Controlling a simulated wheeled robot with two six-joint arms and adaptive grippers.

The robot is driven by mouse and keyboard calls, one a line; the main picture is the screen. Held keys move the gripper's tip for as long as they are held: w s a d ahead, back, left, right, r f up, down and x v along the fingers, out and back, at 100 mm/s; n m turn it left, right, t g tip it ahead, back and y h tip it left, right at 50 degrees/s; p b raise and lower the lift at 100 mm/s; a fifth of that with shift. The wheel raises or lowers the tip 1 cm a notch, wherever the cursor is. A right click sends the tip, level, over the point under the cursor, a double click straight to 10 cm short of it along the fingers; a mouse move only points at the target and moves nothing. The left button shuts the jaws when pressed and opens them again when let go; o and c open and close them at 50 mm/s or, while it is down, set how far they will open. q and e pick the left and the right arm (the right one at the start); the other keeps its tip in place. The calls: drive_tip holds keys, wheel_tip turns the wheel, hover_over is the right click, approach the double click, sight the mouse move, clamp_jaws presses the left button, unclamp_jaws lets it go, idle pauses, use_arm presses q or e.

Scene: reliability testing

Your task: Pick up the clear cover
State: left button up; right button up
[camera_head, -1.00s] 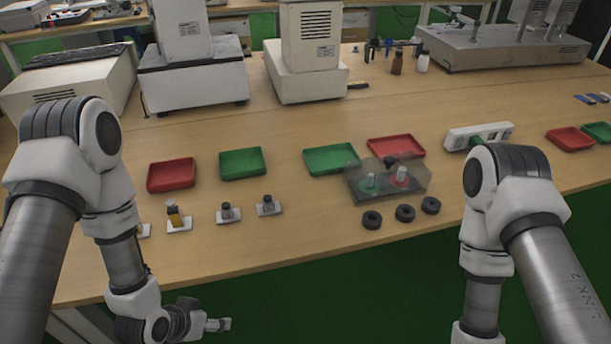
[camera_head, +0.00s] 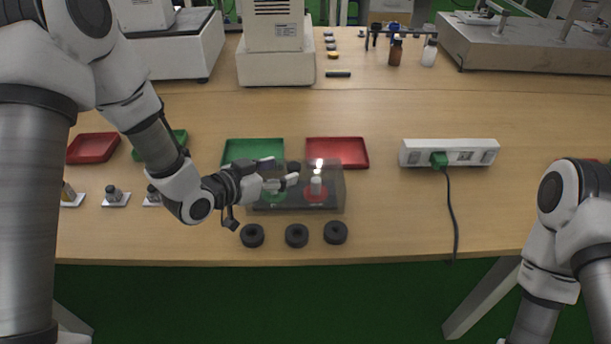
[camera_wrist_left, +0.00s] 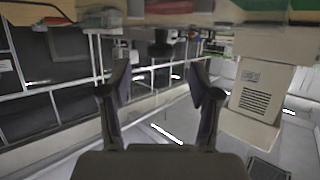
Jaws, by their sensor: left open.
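The clear cover (camera_head: 335,203) is a transparent, greyish box near the front of the table. It stands over a green button (camera_head: 272,194) and a red button (camera_head: 316,189), which show through it. My left gripper (camera_head: 281,173) comes in from the left, and its fingers overlap the left part of the cover in the head view. I cannot tell whether they touch it. In the left wrist view the two fingers (camera_wrist_left: 160,80) are spread with nothing between them, and the cover cannot be made out there. My right gripper is out of view.
A green tray (camera_head: 238,148) and a red tray (camera_head: 352,150) lie behind the cover. Several black rings (camera_head: 297,235) lie in front of it. A white power strip (camera_head: 420,148) with a black cable (camera_head: 452,205) is to the right. Table space between cover and cable is clear.

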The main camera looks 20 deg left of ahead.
sight(291, 167)
use_arm(q)
drive_tip(key=shift+x, duration=0.9)
drive_tip(key=x, duration=0.4)
drive_tip(key=shift+a, duration=0.1)
drive_tip(key=shift+s, duration=0.1)
drive_tip(key=shift+s+a, duration=0.1)
drive_tip(key=c, duration=0.5)
clamp_jaws()
